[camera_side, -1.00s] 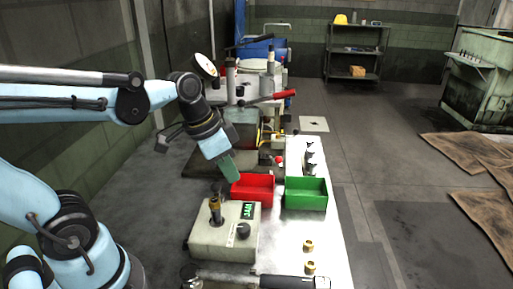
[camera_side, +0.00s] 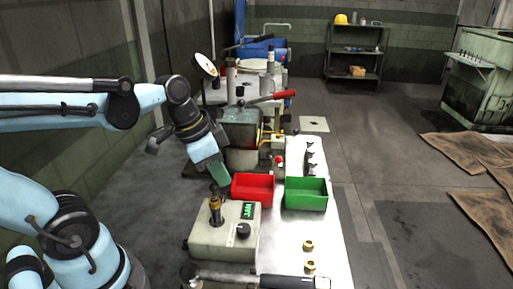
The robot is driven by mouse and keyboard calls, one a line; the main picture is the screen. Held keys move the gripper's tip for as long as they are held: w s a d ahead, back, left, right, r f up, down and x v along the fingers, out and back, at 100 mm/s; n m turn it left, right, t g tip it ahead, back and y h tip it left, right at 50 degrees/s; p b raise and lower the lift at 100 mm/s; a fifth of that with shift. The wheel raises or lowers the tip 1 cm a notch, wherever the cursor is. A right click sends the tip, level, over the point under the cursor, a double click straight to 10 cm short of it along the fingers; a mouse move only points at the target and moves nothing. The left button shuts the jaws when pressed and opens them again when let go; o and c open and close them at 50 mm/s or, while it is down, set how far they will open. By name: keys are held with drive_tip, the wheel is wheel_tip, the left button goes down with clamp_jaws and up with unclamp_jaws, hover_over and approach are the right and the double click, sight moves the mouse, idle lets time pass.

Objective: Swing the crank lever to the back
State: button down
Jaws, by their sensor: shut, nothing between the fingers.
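A lever with a red grip (camera_side: 282,95) sticks out to the right from the machine (camera_side: 240,130) at the back of the bench. Another lever, a metal bar with a black grip (camera_side: 295,282), lies across the bottom edge of the picture, partly cut off. I cannot tell for sure which one is the crank lever. My gripper (camera_side: 218,178) points down and is shut and empty. In the picture its green fingers are just left of the red bin and above the grey control box. It appears clear of both levers.
The grey control box (camera_side: 222,240) has a brass-and-black post, a knob and a small display. A red bin (camera_side: 253,188) and a green bin (camera_side: 306,194) stand beside it. Brass pieces (camera_side: 309,245) lie on the bench, whose right front is mostly clear.

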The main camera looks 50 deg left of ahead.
drive_tip(key=m, duration=0.2)
drive_tip(key=s+a+m+h, duration=0.1)
drive_tip(key=m, duration=0.1)
drive_tip(key=shift+g, duration=0.4)
drive_tip(key=a+m, duration=0.1)
drive_tip(key=m, duration=0.1)
drive_tip(key=a+m+g+h, duration=0.1)
drive_tip(key=m, duration=0.2)
drive_tip(key=s+a+m+g, duration=0.1)
drive_tip(key=m, duration=0.1)
drive_tip(key=shift+a, duration=0.35)
idle(0.3)
drive_tip(key=shift+h, duration=0.3)
drive_tip(key=d, duration=0.1)
drive_tip(key=d+r, duration=0.1)
drive_tip(key=d, duration=0.2)
drive_tip(key=shift+s+r, duration=0.1)
drive_tip(key=shift+r, duration=0.2)
drive_tip(key=v, duration=0.9)
drive_tip(key=shift+w+r, duration=0.35)
drive_tip(key=shift+w, duration=0.15)
